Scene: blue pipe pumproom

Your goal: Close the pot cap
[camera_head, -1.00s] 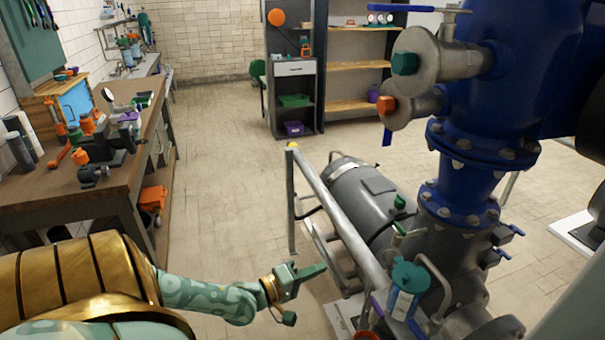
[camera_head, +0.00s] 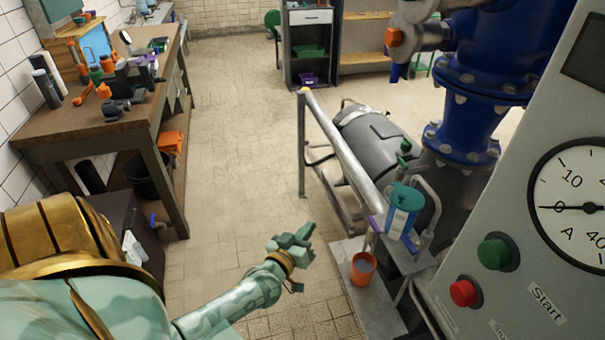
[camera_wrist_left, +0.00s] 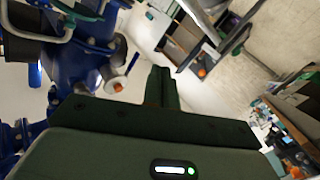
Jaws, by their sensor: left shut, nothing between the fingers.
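A pot with a teal top and a pale, labelled body (camera_head: 401,220) stands beside the pump, right of the sloping grey rail. Whether its cap is open or shut is too small to tell. An orange cup (camera_head: 362,268) stands on the low metal shelf in front of it. My left gripper (camera_head: 303,234) is shut and empty, over open floor to the left of the rail and clear of both. In the left wrist view its dark green fingers (camera_wrist_left: 160,84) are together with nothing between them. My right gripper is not in view.
The grey rail (camera_head: 345,160) stands between my left gripper and the pump motor (camera_head: 375,140). A gauge panel (camera_head: 530,220) with green and red buttons fills the right side. A cluttered workbench (camera_head: 100,120) is at left. The tiled floor between is clear.

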